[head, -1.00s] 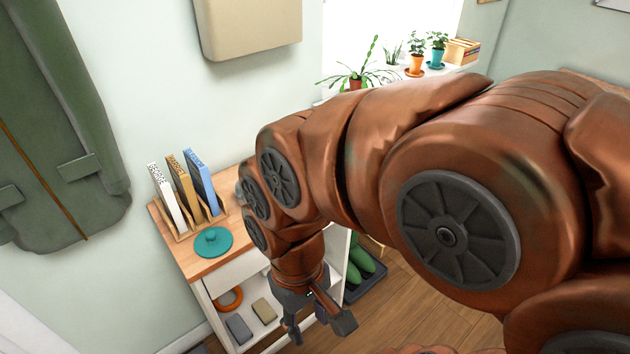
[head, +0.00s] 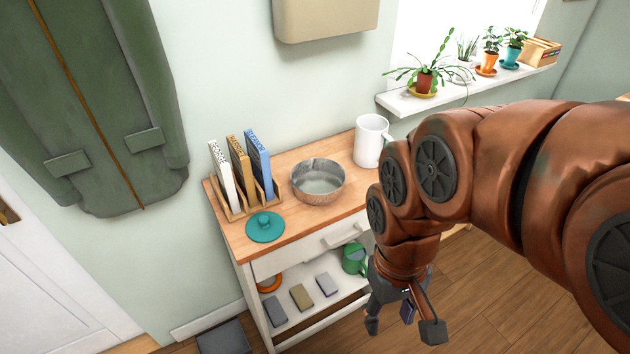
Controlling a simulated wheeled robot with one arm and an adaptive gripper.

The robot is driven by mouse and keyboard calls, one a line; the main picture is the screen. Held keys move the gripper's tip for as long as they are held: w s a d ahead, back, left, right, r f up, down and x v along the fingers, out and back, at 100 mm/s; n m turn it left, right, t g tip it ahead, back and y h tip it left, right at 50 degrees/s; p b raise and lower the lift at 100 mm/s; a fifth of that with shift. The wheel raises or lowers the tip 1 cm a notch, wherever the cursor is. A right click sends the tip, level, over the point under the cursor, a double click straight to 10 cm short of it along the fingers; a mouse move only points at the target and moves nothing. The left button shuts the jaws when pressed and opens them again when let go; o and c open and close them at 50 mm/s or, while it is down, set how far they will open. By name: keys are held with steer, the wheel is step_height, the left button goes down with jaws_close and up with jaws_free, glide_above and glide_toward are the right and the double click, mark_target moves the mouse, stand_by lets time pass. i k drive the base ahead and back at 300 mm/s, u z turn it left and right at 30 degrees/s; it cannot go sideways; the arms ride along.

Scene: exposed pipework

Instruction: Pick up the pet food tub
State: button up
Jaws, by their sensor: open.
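I cannot make out a pet food tub in the head view. My gripper (head: 403,328) hangs open and pointing down in front of the right end of the white wooden-topped cabinet (head: 293,231). Its fingers are spread apart with nothing seen between them, over the wooden floor. A round metal bowl (head: 319,188) and a white mug (head: 371,141) stand on the cabinet top, beyond my gripper. My arm hides part of the cabinet's right end and much of the right side of the room.
A teal lid (head: 265,227) and a rack with books (head: 240,195) share the cabinet top. A green mug (head: 355,259) and several small blocks (head: 302,297) are on the lower shelf. Plants line the windowsill (head: 411,99). A green coat (head: 95,120) hangs left.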

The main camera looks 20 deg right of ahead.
mark_target(371, 136)
steer(key=u, duration=3.15)
steer(key=k, duration=1.25)
steer(key=z, duration=1.4)
